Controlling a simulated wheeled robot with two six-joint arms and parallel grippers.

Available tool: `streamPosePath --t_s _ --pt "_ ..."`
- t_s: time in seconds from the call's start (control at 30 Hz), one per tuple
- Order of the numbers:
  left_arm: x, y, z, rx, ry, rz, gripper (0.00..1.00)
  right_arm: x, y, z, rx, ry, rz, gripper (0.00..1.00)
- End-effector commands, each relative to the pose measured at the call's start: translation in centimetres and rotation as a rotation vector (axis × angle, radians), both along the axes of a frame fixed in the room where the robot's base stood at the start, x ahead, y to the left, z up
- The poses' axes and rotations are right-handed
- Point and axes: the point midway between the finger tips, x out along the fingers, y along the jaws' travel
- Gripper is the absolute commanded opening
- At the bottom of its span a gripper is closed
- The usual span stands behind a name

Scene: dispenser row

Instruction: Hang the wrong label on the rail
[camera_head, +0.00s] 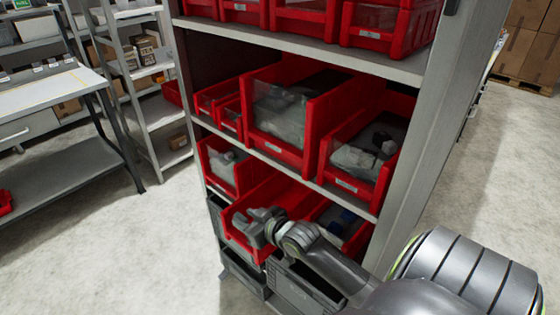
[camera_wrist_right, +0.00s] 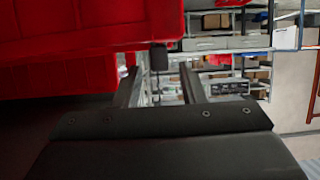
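My right gripper (camera_head: 258,226) is at the front of a red bin (camera_head: 282,188) on the lower shelf of the rack, in the head view. In the right wrist view its two fingers (camera_wrist_right: 160,82) stand apart. A small dark block (camera_wrist_right: 158,57) shows near the fingertips, below a red bin wall (camera_wrist_right: 90,28); I cannot tell what it is or whether it is touched. Pale labels sit on bin fronts, such as one label (camera_head: 346,185) at the middle right and another label (camera_head: 272,147). Their text is too small to read. I cannot pick out the wrong label. My left gripper is not in view.
The rack's grey upright (camera_head: 425,135) and middle shelf edge (camera_head: 290,178) stand close to my right arm. Grey crates (camera_head: 300,287) are below the red bins. A workbench (camera_head: 45,100) stands at left. Pale floor (camera_head: 180,235) is clear between it and the rack.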

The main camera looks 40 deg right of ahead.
Motion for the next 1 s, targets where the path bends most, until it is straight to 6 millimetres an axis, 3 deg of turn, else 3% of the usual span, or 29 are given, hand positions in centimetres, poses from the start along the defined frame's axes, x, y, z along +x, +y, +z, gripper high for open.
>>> streamPosePath --t_s 0.4,0.6,1.0 --pt "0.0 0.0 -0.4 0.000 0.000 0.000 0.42 -8.3 -1.0 3.4 -0.005 0.004 0.002 0.37" --pt "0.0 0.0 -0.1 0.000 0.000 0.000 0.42 -11.4 -1.2 4.7 -0.004 0.004 0.002 0.37" --pt "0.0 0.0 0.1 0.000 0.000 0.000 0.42 -13.2 -1.3 5.5 0.000 0.001 0.000 0.37"
